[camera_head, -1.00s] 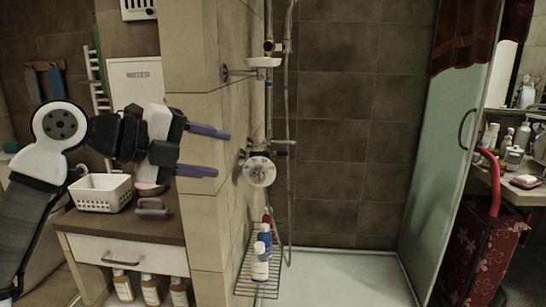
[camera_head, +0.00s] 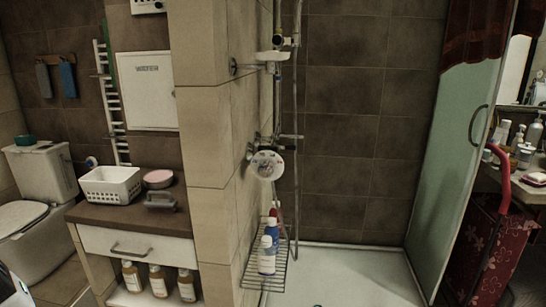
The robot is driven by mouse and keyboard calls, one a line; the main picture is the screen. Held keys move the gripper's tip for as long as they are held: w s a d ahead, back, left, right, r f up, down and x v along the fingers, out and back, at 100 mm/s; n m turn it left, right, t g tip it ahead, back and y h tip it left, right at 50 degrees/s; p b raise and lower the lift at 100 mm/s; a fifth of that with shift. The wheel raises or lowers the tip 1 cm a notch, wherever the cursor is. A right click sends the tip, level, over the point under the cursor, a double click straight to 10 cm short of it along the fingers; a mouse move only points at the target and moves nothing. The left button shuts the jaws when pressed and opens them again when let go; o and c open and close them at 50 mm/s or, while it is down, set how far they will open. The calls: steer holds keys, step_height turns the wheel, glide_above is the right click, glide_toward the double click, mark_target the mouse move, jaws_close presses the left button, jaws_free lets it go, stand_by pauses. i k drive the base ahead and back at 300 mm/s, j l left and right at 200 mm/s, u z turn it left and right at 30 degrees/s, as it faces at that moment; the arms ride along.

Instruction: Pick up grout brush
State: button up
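A grey block with a loop handle (camera_head: 161,200), which looks like the grout brush, lies on the brown countertop (camera_head: 125,217) of the small cabinet. It is near the right end of the top, close to the tiled wall corner. A white perforated basket (camera_head: 110,186) stands to its left, and a pink round bowl or dish (camera_head: 158,179) sits just behind it. My gripper is out of view; only a white part, probably of my arm, shows at the bottom left corner.
A tiled wall edge (camera_head: 205,150) rises right beside the cabinet. A wire shelf (camera_head: 262,272) with bottles (camera_head: 267,255) juts out right of it. Several bottles (camera_head: 158,280) stand below the drawer. A toilet (camera_head: 40,205) is at left. The countertop's front strip is clear.

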mark_target(169, 206)
steer(key=i+j+u, duration=0.15)
steer(key=i, duration=0.25)
steer(key=i+j+u, duration=0.2)
steer(key=i+j, duration=0.15)
steer(key=i+j+u, duration=0.15)
steer(key=i, duration=0.3)
steer(key=i+l, duration=0.1)
steer(key=l, duration=0.25)
steer(key=i+l, duration=0.1)
steer(key=l, duration=0.2)
